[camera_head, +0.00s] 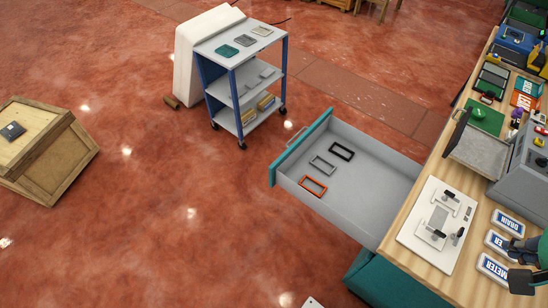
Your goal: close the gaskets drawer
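The gaskets drawer (352,188) is pulled far out from the workbench (408,262) and points to the left. It has grey walls and a teal front (300,148) with a light bar handle (291,143). Inside lie three flat rectangular gaskets: an orange one (304,184), a grey one (313,162) and a black one (342,147). Dark parts that look like my gripper (522,250) show at the lower right edge, above the bench top and far from the drawer front. They are cut off by the frame, and the fingers cannot be made out clearly.
A white fixture plate (437,222) with black clamps and several labelled plates (507,222) lie on the bench. A grey machine with an open lid (480,150) stands behind. A blue-and-white cart (243,88) and wooden crate (45,150) stand left. Floor left of the drawer is clear.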

